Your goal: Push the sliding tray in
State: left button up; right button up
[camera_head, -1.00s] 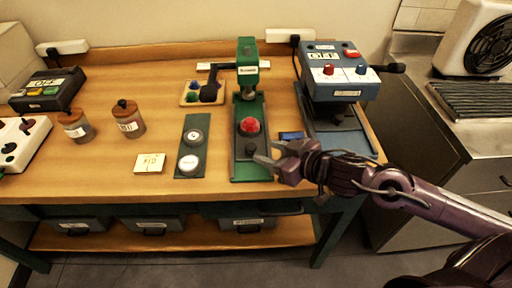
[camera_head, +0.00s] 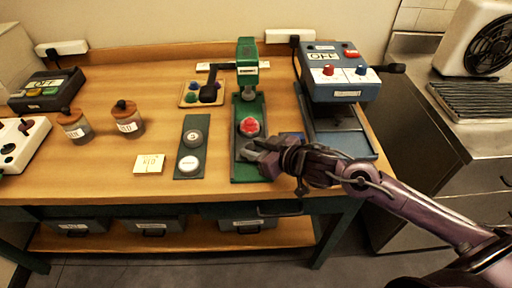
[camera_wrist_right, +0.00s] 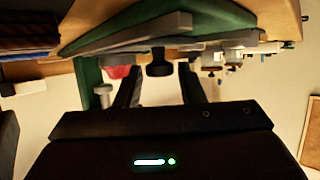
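The green press (camera_head: 247,53) stands at the back of the table. Its long green base (camera_head: 251,176) runs towards the front edge, with a darker tray strip in it carrying a round red piece (camera_head: 249,126). The red piece partly shows in the right wrist view (camera_wrist_right: 118,72). My right gripper (camera_head: 253,154) is over the front part of the base, just in front of the red piece, and covers the dark knob there. In the right wrist view, its two fingers (camera_wrist_right: 158,88) are apart, with the dark knob (camera_wrist_right: 158,68) between or just beyond their tips; contact is unclear. My left gripper is out of view.

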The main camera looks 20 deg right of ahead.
aim_at(255, 136)
grip_shut()
jog(key=shift+w+d+r, duration=0.15)
jog(key=shift+w, duration=0.25)
jog(key=w, duration=0.1)
jog(key=w+d+p, duration=0.1)
jog(key=w, duration=0.1)
jog(key=shift+w, duration=0.25)
jog(key=shift+s, duration=0.1)
jog(key=shift+o, duration=1.6)
grip_release()
jog(key=shift+s, duration=0.1)
jog(key=v, duration=0.6)
jog(key=shift+f, duration=0.25)
jog(key=shift+v, duration=0.9)
jog(key=shift+r, duration=0.1)
